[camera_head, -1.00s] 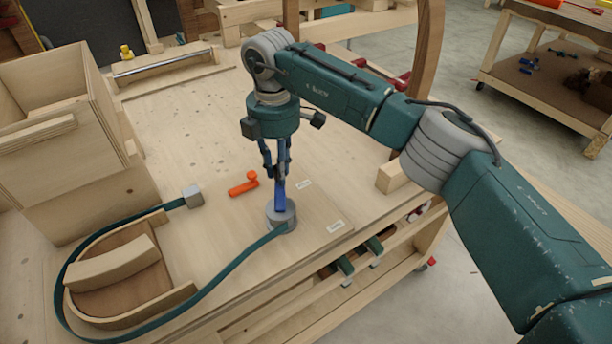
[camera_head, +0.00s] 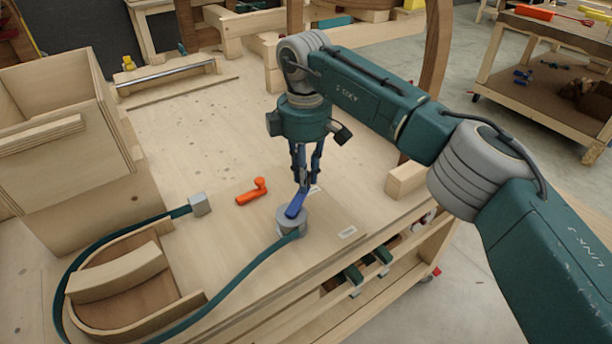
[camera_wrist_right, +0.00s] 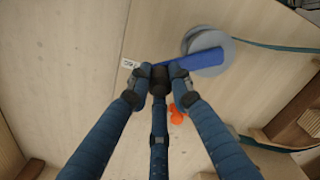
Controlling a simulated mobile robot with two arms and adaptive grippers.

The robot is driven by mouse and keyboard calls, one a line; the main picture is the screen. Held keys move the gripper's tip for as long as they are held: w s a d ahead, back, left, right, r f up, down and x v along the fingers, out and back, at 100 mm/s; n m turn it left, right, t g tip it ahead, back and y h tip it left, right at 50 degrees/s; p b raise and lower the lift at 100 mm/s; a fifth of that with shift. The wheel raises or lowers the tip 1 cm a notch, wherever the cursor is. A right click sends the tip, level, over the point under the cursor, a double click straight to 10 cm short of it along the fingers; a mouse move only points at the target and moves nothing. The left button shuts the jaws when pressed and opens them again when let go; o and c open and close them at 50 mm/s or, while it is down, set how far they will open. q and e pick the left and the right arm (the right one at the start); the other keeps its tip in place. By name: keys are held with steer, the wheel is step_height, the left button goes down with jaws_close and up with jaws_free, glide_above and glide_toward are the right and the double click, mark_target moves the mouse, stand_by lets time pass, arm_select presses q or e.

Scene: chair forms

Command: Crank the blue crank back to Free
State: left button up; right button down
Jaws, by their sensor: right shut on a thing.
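The blue crank (camera_head: 297,205) sits on a grey drum (camera_head: 290,222) on the wooden board. Its arm slants from the drum toward the upper right, to my right gripper (camera_head: 303,184). That gripper points down and is shut on the crank's outer end. In the right wrist view, the blue crank (camera_wrist_right: 198,62) runs from the grey drum (camera_wrist_right: 208,48) to the closed fingertips (camera_wrist_right: 160,80). A small white label (camera_head: 314,190) lies close beside the gripper, partly covered. A second label (camera_head: 348,232) lies right of the drum. Their text is too small to read. My left gripper is not in view.
A green strap (camera_head: 250,265) runs from the drum around a curved wooden form (camera_head: 125,290) to a grey block (camera_head: 200,204). An orange handle (camera_head: 252,192) lies left of the crank. A plywood box (camera_head: 60,130) stands at the left. The board's front edge is close to the drum.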

steer(key=shift+d, duration=0.1)
steer(key=c, duration=1.5)
jaws_free()
steer(key=shift+c, duration=0.2)
steer(key=shift+r, duration=0.1)
step_height(320, 180, up, 12)
